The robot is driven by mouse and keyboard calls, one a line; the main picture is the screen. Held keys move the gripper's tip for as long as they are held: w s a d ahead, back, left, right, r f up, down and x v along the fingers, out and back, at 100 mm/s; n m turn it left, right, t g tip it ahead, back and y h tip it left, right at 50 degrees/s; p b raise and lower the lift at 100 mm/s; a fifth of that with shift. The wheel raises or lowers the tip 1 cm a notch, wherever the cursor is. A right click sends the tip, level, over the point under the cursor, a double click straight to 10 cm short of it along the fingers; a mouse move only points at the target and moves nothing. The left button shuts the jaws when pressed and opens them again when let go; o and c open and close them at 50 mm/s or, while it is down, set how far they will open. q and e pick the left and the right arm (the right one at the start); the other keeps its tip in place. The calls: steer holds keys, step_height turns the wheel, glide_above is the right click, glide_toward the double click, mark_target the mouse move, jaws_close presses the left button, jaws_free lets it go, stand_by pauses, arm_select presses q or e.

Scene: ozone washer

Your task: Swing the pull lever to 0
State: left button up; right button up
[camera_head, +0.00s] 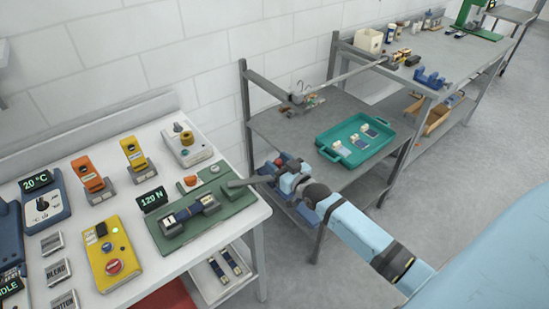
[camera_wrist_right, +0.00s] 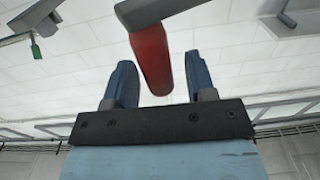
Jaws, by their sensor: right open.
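The pull lever is a dark grey bar (camera_head: 250,181) that reaches right from a green-based tester (camera_head: 232,198) next to a 120 N display (camera_head: 152,199). In the right wrist view its red grip (camera_wrist_right: 150,52) hangs from the dark bar between my right fingers. My right gripper (camera_head: 277,171) is at the lever's outer end, beyond the table's right edge. It is open in the wrist view (camera_wrist_right: 159,75), with a blue finger on each side of the red grip and gaps showing. My left gripper is out of view.
A yellow box with a red button (camera_head: 110,257) and orange devices (camera_head: 88,174) stand on the white table. A grey shelf holds a teal tray (camera_head: 373,152) behind my right arm. Open floor lies at the right.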

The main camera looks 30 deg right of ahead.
steer(key=shift+w+a, duration=0.1)
steer(key=shift+w, duration=0.75)
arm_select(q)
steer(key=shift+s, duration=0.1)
arm_select(e)
steer(key=shift+c, duration=0.5)
